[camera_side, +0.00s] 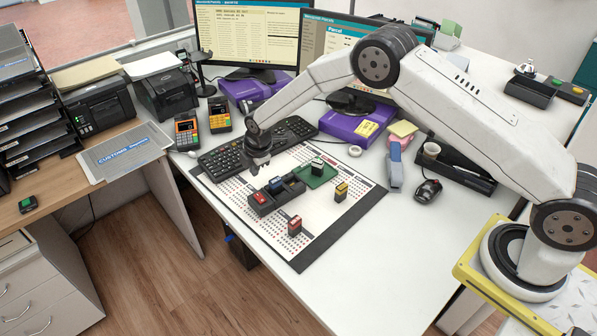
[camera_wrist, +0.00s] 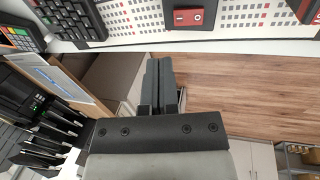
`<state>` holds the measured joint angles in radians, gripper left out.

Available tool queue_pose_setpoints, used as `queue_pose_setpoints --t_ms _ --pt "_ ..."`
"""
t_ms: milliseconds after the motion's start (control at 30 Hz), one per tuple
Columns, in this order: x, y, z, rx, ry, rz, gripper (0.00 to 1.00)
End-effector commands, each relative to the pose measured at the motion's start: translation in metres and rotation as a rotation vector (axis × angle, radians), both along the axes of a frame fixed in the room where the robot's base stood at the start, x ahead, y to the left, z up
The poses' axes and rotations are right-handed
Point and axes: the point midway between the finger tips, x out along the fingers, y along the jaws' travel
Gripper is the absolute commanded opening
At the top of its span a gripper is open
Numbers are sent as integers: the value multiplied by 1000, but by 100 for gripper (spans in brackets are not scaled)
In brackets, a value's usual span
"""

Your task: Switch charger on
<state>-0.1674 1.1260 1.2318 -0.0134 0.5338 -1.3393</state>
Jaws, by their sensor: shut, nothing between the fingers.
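No part is clearly labelled as a charger. A long black unit (camera_side: 277,199) lies on the printed mat, with a red part at its left end and blue parts farther along. In the wrist view, the red part (camera_wrist: 188,17) shows at the top edge with small light marks; I cannot tell whether it is a switch or how it is set. My gripper (camera_side: 259,168) is shut and empty, above the mat beside the keyboard and behind the unit's left end. Its closed fingers (camera_wrist: 159,65) point toward the mat edge in the wrist view, apart from the red part.
A red-topped block (camera_side: 294,226) and a yellow-topped block (camera_side: 341,191) stand on the mat (camera_side: 312,238). A green tray (camera_side: 325,181) holds another block. The keyboard (camera_side: 221,161) lies behind. Purple boxes (camera_side: 340,130) stand farther back. The table's front right is clear.

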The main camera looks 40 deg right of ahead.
Motion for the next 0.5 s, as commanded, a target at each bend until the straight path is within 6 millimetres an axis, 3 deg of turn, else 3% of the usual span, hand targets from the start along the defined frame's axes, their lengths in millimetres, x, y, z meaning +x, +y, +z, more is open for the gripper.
queue_pose_setpoints --t_ms 267,500 --pt "0 0 -9 1 1 -2 0" --pt "0 0 -28 1 1 -3 0"
